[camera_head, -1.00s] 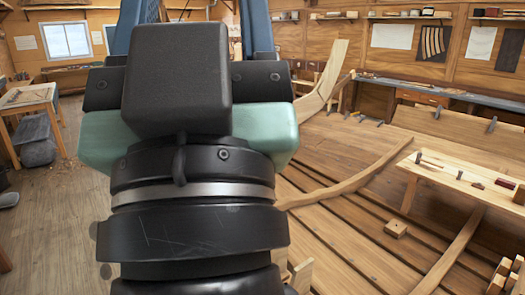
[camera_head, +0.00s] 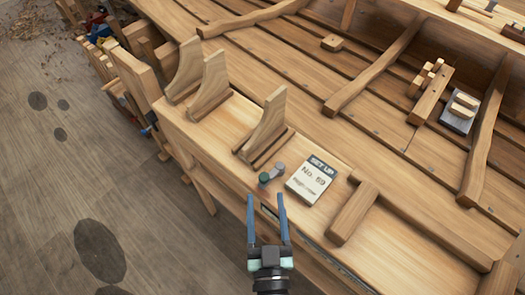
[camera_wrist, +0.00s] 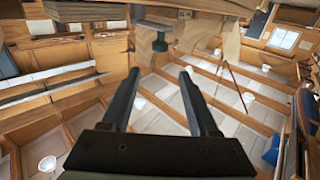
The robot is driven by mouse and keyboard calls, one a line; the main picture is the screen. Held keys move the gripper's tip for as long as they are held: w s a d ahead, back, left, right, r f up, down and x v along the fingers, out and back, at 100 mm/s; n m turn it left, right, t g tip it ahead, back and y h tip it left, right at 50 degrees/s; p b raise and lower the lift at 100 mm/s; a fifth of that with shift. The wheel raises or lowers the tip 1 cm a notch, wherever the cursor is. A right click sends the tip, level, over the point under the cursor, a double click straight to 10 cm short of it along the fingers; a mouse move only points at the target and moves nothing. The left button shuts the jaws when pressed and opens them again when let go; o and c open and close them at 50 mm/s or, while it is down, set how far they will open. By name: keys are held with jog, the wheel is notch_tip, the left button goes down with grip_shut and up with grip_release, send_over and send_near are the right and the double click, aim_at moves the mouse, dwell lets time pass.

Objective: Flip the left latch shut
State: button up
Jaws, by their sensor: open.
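A small latch-like fitting (camera_head: 272,173), grey with a dark green knob, lies on the wooden bench plank, left of a white card marked "SET UP No. 59" (camera_head: 312,180). I cannot tell whether it is the left latch or how far it is turned. A green-capped grey fitting (camera_wrist: 160,42), probably the same one, shows beyond the fingertips in the wrist view. My gripper (camera_head: 266,197) has two blue fingers apart and empty, just short of the fitting in the head view. Its fingers (camera_wrist: 160,74) also show apart in the wrist view.
Upright curved wooden brackets (camera_head: 264,125) stand on the plank behind the fitting. A wooden block (camera_head: 352,212) lies right of the card. Hull ribs and planking (camera_head: 375,65) spread beyond. Open floor (camera_head: 80,190) is at the left.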

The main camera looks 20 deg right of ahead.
aim_at(272, 172)
jog(key=w+p, duration=0.1)
jog(key=w, duration=0.2)
jog(key=w+d+f+p, duration=0.1)
jog(key=w, duration=0.3)
jog(key=w+d+p, duration=0.1)
jog(key=w, duration=0.2)
jog(key=shift+w+d+f, duration=0.2)
jog(key=shift+w+f, duration=0.05)
grip_shut()
dwell(0.4)
dwell(1.0)
